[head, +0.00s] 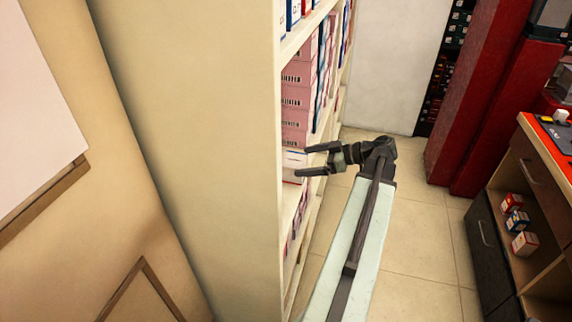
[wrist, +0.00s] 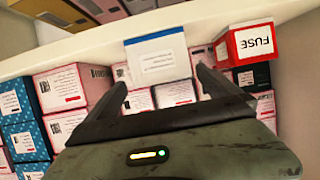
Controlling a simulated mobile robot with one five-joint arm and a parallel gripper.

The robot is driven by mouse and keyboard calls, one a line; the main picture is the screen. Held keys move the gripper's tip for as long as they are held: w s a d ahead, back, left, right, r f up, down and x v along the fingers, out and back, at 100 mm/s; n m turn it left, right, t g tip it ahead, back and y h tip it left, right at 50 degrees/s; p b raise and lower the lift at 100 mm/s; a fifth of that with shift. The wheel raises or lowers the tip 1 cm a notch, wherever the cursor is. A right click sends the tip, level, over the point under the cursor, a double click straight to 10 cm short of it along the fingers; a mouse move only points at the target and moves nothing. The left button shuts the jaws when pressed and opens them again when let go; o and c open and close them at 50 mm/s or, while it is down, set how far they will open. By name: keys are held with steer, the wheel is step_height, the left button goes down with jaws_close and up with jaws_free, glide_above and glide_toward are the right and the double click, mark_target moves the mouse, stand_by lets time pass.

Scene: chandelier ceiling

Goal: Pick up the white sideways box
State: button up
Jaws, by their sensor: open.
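A white box (wrist: 158,60) with a blue edge and small print shows at the upper middle of the wrist view, by the pale shelf edge. In the head view a white box (head: 293,158) shows on the shelf at the fingertips, partly hidden; I cannot tell for sure it is the same one. My gripper (head: 303,161) points left into the shelf. In the wrist view my gripper (wrist: 161,80) is open, its two fingers toward either side of the white box. Nothing is clearly held, and I cannot tell whether a finger touches the box.
A red FUSE box (wrist: 250,43) is close to the right finger. Pink boxes (wrist: 72,88) and blue boxes (wrist: 25,142) crowd the left. The tall shelf's side panel (head: 190,120) stands left of the arm. Tiled floor (head: 415,235) is open to the right, before a drawer cabinet (head: 487,240).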

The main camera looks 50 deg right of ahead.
mark_target(286, 165)
steer(key=shift+b+x, duration=0.5)
steer(key=shift+x, duration=1)
steer(key=b+x, duration=0.2)
steer(key=x, duration=0.2)
steer(key=shift+a+f, duration=0.25)
steer(key=shift+f, duration=0.05)
steer(key=shift+w+a, duration=0.15)
steer(key=shift+w, duration=0.1)
steer(key=c, duration=1.5)
